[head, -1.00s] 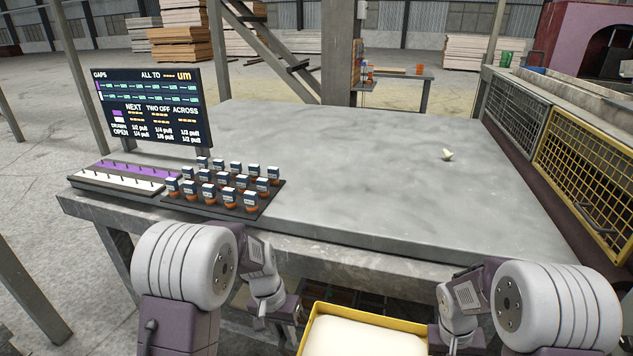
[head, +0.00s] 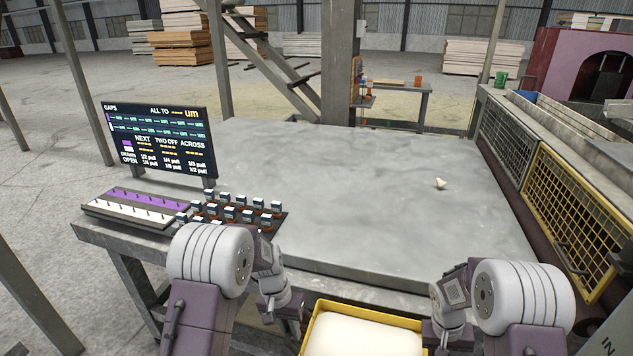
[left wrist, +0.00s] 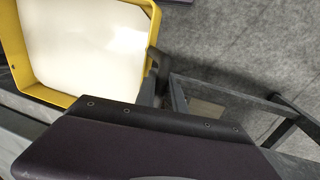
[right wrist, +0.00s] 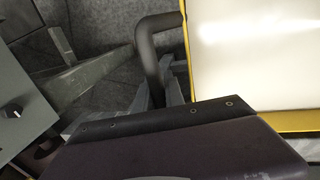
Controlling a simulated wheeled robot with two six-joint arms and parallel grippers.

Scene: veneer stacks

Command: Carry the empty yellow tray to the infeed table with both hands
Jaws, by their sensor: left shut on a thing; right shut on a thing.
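The yellow tray (head: 368,312) shows at the bottom of the head view, in front of the grey table's near edge; its lower part is cut off. Its inside is plain white with no loose items seen. My left gripper (head: 290,322) is at the tray's left side. My right gripper (head: 436,335) is at its right side. In the left wrist view the yellow rim (left wrist: 68,98) lies close to the jaws. In the right wrist view a dark bent handle (right wrist: 148,40) runs from the rim to the jaws, which are shut on it. The left hold is partly hidden.
A broad grey table (head: 350,200) lies ahead, mostly bare, with a small pale lump (head: 440,184). A display (head: 160,138) and several small blocks (head: 235,208) stand at its left. A yellow-framed mesh guard (head: 570,220) and a surface lettered "IN" (head: 608,345) are at right.

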